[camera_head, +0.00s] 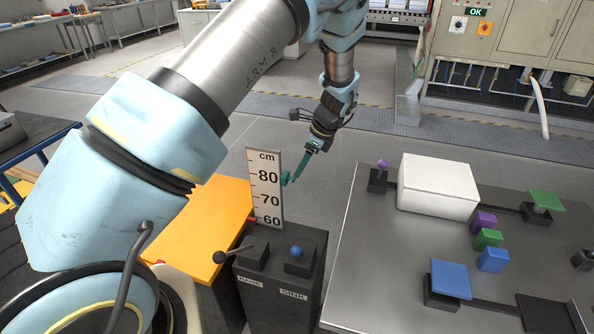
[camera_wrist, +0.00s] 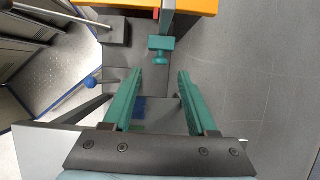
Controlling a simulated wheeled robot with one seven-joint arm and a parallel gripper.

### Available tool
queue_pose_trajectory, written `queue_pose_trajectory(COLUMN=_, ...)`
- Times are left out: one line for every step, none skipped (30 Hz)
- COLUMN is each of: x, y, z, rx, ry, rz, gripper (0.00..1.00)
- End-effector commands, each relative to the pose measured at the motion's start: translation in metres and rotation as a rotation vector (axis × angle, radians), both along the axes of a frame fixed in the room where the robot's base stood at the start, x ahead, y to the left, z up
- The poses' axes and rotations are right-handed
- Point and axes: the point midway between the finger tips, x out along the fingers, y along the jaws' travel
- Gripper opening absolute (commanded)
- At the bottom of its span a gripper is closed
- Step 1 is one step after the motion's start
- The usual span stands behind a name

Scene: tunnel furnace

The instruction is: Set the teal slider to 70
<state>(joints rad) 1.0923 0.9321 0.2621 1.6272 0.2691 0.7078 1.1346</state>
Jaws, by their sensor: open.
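The upright white scale (camera_head: 266,190) is marked in cm, with 80, 70 and 60 readable. The teal slider (camera_head: 286,178) sits at its right edge, about level with the 80 mark. In the wrist view the slider (camera_wrist: 160,50) shows a teal knob on a short stem, just ahead of my fingertips and centred between them. My gripper (camera_head: 297,179) has teal fingers that overlap the slider in the head view, so contact is unclear there. In the wrist view my gripper (camera_wrist: 160,73) is open, with nothing between the fingers.
Below the scale stands a dark box (camera_head: 273,293) labelled RAISE and SINK, with a black-knobbed lever (camera_head: 235,251) and a blue knob (camera_head: 296,251). An orange-topped block (camera_head: 199,232) is to the left. A grey table (camera_head: 375,265) with a white box (camera_head: 438,185) and coloured blocks is to the right.

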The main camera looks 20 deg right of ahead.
Motion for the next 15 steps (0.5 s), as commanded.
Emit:
queue_pose_trajectory(x=0.002, y=0.004, z=-0.007, rx=0.004, ry=0.002, rz=0.002, gripper=0.58)
queue_pose_trajectory(x=0.004, y=0.005, z=-0.011, rx=0.003, ry=0.001, rz=0.001, gripper=0.58)
queue_pose_trajectory(x=0.005, y=0.008, z=-0.017, rx=0.004, ry=0.001, rz=0.002, gripper=0.58)
queue_pose_trajectory(x=0.006, y=0.008, z=-0.021, rx=0.002, ry=0.001, rz=0.002, gripper=0.58)
queue_pose_trajectory(x=0.007, y=0.009, z=-0.024, rx=0.001, ry=0.0, rz=0.003, gripper=0.58)
queue_pose_trajectory(x=0.008, y=0.01, z=-0.029, rx=0.002, ry=0.001, rz=0.003, gripper=0.58)
queue_pose_trajectory(x=0.009, y=0.011, z=-0.031, rx=0.001, ry=0.001, rz=0.003, gripper=0.58)
queue_pose_trajectory(x=0.01, y=0.011, z=-0.034, rx=0.0, ry=0.0, rz=0.002, gripper=0.58)
queue_pose_trajectory(x=0.01, y=0.012, z=-0.036, rx=0.0, ry=-0.001, rz=0.002, gripper=0.58)
queue_pose_trajectory(x=0.011, y=0.012, z=-0.038, rx=0.0, ry=-0.001, rz=0.002, gripper=0.58)
queue_pose_trajectory(x=0.011, y=0.013, z=-0.039, rx=0.0, ry=-0.001, rz=0.002, gripper=0.58)
queue_pose_trajectory(x=0.011, y=0.013, z=-0.04, rx=0.0, ry=-0.001, rz=0.002, gripper=0.58)
queue_pose_trajectory(x=0.011, y=0.013, z=-0.041, rx=-0.001, ry=0.0, rz=0.002, gripper=0.58)
queue_pose_trajectory(x=0.011, y=0.013, z=-0.041, rx=-0.002, ry=-0.001, rz=0.001, gripper=0.58)
queue_pose_trajectory(x=0.011, y=0.013, z=-0.041, rx=-0.002, ry=-0.001, rz=0.001, gripper=0.58)
